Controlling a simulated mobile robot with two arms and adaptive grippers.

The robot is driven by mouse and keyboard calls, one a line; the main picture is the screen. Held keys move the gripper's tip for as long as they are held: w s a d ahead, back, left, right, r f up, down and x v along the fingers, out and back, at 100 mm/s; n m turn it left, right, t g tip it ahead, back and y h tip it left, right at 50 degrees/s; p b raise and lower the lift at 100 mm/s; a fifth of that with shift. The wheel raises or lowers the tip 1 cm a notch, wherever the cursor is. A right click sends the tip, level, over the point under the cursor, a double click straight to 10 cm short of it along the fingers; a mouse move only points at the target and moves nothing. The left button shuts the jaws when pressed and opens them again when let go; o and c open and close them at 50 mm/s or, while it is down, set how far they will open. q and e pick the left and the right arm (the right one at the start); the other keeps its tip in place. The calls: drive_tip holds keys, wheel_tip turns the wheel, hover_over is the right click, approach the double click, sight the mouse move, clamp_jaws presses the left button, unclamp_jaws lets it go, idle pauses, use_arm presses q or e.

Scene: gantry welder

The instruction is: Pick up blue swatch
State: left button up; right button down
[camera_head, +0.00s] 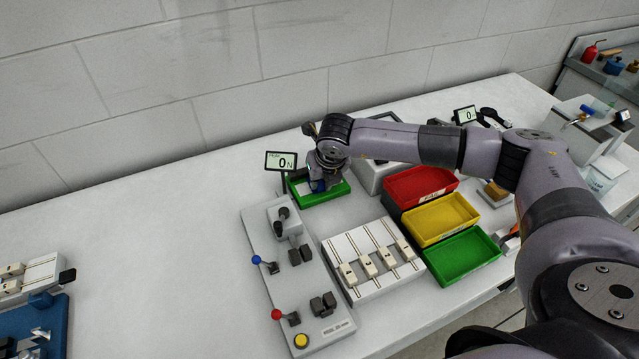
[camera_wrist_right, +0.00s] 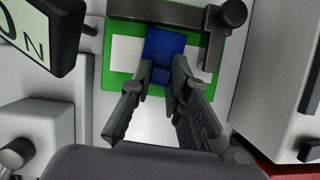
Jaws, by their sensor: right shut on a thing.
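The blue swatch (camera_wrist_right: 164,43) shows between the two fingertips of my right gripper (camera_wrist_right: 162,68) in the right wrist view. The gripper is shut on the swatch's near part. The swatch is over the green tray (camera_wrist_right: 107,82), with white swatch-like pieces (camera_wrist_right: 126,53) showing on both sides of it. In the head view my right gripper (camera_head: 322,180) is at the small green tray (camera_head: 334,196) near the wall, and a bit of blue shows under it. I cannot tell whether the swatch is clear of the tray. My left gripper is not in view.
A force display (camera_head: 281,161) stands just left of the tray. Red (camera_head: 420,184), yellow (camera_head: 441,219) and green (camera_head: 462,253) bins lie to the right. A lever panel (camera_head: 297,275) and a slotted white fixture (camera_head: 371,261) are in front. The table's left middle is clear.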

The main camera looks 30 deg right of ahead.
sight(321, 184)
wheel_tip(321, 184, up, 20)
drive_tip(key=b, duration=0.3)
drive_tip(key=shift+b, duration=0.3)
drive_tip(key=shift+d, duration=0.15)
